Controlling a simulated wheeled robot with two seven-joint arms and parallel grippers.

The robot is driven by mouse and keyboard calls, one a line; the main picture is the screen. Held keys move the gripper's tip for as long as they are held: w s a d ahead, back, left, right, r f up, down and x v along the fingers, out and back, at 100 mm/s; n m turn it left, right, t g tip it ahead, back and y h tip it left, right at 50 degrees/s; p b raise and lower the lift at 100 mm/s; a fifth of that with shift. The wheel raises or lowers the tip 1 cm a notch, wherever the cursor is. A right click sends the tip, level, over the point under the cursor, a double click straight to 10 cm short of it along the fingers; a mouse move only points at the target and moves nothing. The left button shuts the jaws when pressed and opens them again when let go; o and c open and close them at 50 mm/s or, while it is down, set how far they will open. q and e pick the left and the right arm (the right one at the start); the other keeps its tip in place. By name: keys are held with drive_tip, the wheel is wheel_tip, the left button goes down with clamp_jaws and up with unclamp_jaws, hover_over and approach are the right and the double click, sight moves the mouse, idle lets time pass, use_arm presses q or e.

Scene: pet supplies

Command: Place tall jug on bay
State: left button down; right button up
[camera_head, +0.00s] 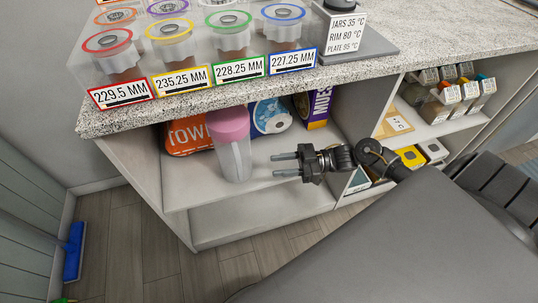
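The tall jug (233,160), clear with a pink lid, stands upright on the shelf of the open bay (190,184) under the counter, near the shelf's front. My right gripper (286,165) reaches in from the right. Its two fingers are apart and point left toward the jug, with a gap between the fingertips and the jug's side. Nothing shows between the fingers. My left gripper does not show.
Behind the jug are an orange towel pack (184,137), a blue pack (268,117) and a purple muesli box (317,108). The granite counter (408,40) overhangs the bay and carries lidded jars with number cards. A divider and small boxes (410,156) stand right.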

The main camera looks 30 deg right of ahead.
drive_tip(key=shift+d, duration=0.1)
drive_tip(key=s+a+f+m+t+h, duration=0.1)
drive_tip(key=a+f+m+t+h, duration=0.35)
drive_tip(key=f+h, duration=0.65)
drive_tip(key=s+f+m+g+h, duration=0.2)
drive_tip(key=s+m+g, duration=0.1)
drive_tip(key=s, duration=0.5)
drive_tip(key=s+f+m+g+h, duration=0.1)
drive_tip(key=s+m+g+h, duration=0.2)
drive_tip(key=s+g, duration=0.3)
drive_tip(key=shift+s+f+m, duration=0.4)
drive_tip(key=shift+s+m, duration=0.05)
drive_tip(key=shift+s, duration=0.6)
drive_tip(key=shift+d, duration=0.1)
